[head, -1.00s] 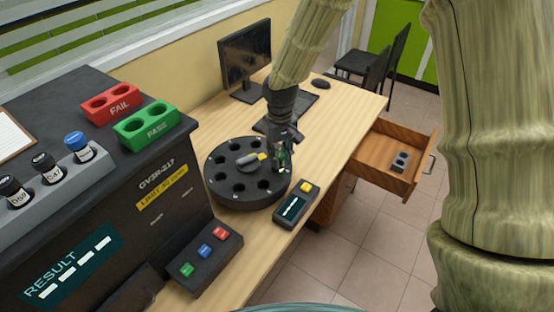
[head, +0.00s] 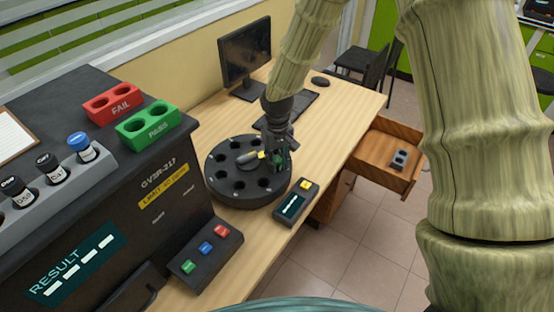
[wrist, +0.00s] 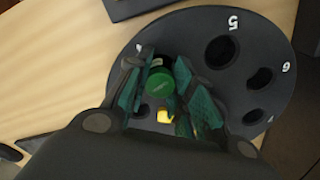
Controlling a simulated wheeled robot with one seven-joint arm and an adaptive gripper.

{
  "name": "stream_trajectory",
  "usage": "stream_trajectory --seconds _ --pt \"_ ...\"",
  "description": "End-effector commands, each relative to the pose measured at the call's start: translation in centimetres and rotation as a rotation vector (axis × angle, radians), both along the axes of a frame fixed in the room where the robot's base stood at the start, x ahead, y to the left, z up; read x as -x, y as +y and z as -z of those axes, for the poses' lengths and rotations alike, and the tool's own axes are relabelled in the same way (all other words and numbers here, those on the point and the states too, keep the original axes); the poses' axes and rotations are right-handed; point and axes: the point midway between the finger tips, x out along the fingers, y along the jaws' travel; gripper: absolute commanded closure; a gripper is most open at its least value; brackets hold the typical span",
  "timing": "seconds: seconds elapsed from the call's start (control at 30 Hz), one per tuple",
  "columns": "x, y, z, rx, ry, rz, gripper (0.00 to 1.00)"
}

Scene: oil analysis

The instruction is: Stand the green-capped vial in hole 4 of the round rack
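The green-capped vial (wrist: 160,82) stands between the two fingers of my gripper (wrist: 164,58) in the wrist view. Both fingers are close against its sides. The vial is over or in a hole of the round rack (wrist: 275,40); the fingers hide its lower end, so its depth is unclear. A number mark beside it is mostly covered and unreadable. Labels 5, 6 and 7 follow to its right, beside empty holes. In the head view my gripper (head: 281,158) is low at the right side of the black round rack (head: 240,195).
A yellow-tipped grey pointer (head: 250,158) sits at the rack's centre, close to my fingers. A small device with a yellow button (head: 295,203) stands right of the rack. A button box (head: 206,250) and the analyser (head: 150,200) are at left. An open drawer (head: 385,165) is at right.

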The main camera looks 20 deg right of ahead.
Motion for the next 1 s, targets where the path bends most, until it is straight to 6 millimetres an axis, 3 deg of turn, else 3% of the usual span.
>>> stream_trajectory --seconds 0.03,0.1,0.53,1.0 --pt "0.0 0.0 0.0 0.0 0.0 0.0 0.67" --pt "0.0 0.0 0.0 0.0 0.0 0.0 0.56" --pt "0.0 0.0 -0.7 0.0 -0.001 0.0 0.56" --pt "-0.1 0.0 -7.4 0.0 -0.004 0.001 0.56"
